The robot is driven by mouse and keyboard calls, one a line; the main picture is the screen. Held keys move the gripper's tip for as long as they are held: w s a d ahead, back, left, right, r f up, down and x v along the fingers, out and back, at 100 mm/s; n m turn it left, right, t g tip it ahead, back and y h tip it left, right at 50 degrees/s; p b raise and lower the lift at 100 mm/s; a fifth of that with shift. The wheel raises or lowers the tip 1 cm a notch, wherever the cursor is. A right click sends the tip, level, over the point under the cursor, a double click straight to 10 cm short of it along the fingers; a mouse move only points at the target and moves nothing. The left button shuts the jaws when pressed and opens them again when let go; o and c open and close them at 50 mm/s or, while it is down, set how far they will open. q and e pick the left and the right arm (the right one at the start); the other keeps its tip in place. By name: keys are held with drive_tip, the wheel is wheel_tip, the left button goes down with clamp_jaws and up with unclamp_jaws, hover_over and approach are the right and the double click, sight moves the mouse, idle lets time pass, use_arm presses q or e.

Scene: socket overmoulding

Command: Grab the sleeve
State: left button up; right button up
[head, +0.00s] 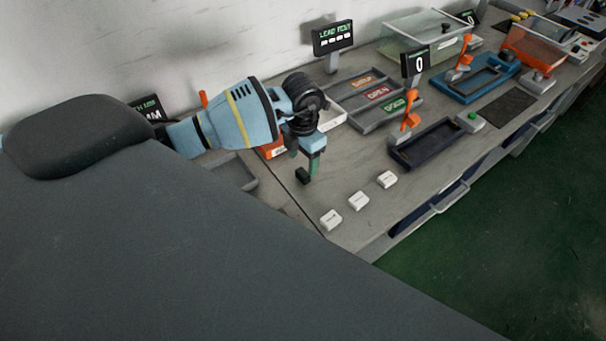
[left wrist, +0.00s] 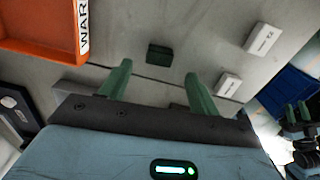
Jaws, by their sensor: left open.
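The sleeve appears to be the small dark green block (head: 302,176) lying on the grey bench near its left end. It also shows in the left wrist view (left wrist: 159,54), just beyond the fingertips. My left gripper (head: 312,164) points down above the bench by the block. In the left wrist view its two green fingers (left wrist: 159,80) stand wide apart with nothing between them, and the block lies in line with the gap. What looks like my right gripper (left wrist: 298,110) shows small at the right edge of the left wrist view; its jaw state is unclear.
Several white labelled blocks (head: 359,201) lie to the right of the sleeve. An orange bin (left wrist: 45,28) stands close at left in the wrist view. A grey sorting tray (head: 372,94) and a dark fixture tray (head: 428,143) stand further along the bench. Bare bench surrounds the sleeve.

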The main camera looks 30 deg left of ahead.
sight(303, 172)
use_arm(q)
drive_tip(key=shift+f, duration=2.8)
drive_tip(key=c, duration=1.1)
drive_tip(key=shift+o, duration=0.2)
drive_tip(key=shift+w, duration=0.1)
drive_tip(key=shift+r, duration=0.45)
drive_tip(key=r, duration=0.2)
drive_tip(key=shift+s+d+r, duration=0.2)
drive_tip(key=shift+d+r, duration=0.05)
drive_tip(key=shift+r, duration=0.15)
drive_tip(key=s+d, duration=0.2)
drive_tip(key=d, duration=0.2)
drive_tip(key=s+d+r, duration=0.1)
drive_tip(key=s+d, duration=0.2)
drive_tip(key=d, duration=0.1)
drive_tip(key=s+d, duration=0.3)
drive_tip(key=d, duration=0.2)
drive_tip(key=shift+s+r, duration=0.15)
drive_tip(key=shift+s, duration=0.05)
